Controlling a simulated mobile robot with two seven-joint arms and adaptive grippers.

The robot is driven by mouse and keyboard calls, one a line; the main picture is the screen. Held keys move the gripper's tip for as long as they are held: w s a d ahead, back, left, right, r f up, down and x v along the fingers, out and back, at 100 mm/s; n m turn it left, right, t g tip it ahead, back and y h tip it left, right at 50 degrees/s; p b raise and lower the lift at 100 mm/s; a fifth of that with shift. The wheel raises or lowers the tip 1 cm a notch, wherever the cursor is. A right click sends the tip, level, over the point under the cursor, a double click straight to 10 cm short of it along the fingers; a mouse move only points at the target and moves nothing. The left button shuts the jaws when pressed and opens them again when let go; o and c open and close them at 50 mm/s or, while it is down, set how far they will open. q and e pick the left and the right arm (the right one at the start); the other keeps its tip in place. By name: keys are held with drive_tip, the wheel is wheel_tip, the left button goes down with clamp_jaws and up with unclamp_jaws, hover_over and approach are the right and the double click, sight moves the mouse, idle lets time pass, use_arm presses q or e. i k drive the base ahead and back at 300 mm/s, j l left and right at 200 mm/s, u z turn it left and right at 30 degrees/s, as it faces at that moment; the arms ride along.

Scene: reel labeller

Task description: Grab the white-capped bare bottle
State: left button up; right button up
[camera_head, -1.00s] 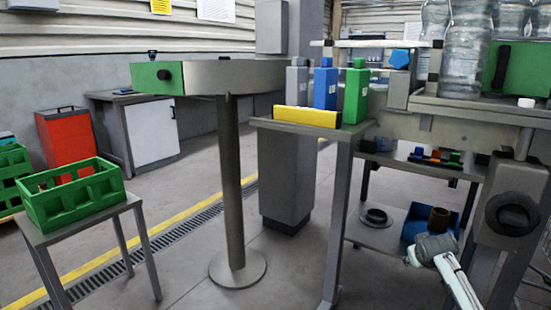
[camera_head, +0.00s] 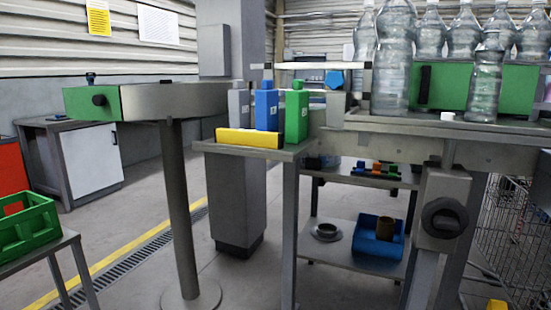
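Several clear bottles stand on the machine top at the upper right. A smaller bottle (camera_head: 485,85) stands in front near the right, and a tall wide one (camera_head: 394,65) stands to its left. More clear bottles (camera_head: 429,30) stand behind, some cut off by the top edge. I cannot tell the cap colours or make out labels on the clear bottles. A small white cap-like piece (camera_head: 447,116) lies on the metal top left of the smaller bottle. Neither of my grippers is in view.
Grey (camera_head: 239,108), blue (camera_head: 266,108) and green (camera_head: 296,112) containers stand behind a yellow bar (camera_head: 249,138) on a side table. A green crate (camera_head: 28,228) is at left. A dark knob (camera_head: 443,217) juts from the machine front. The floor at centre-left is clear.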

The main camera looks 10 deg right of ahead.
sight(487, 78)
drive_tip(key=z, duration=1.4)
drive_tip(key=k+l, duration=0.1)
drive_tip(key=l, duration=0.25)
drive_tip(key=z, duration=0.05)
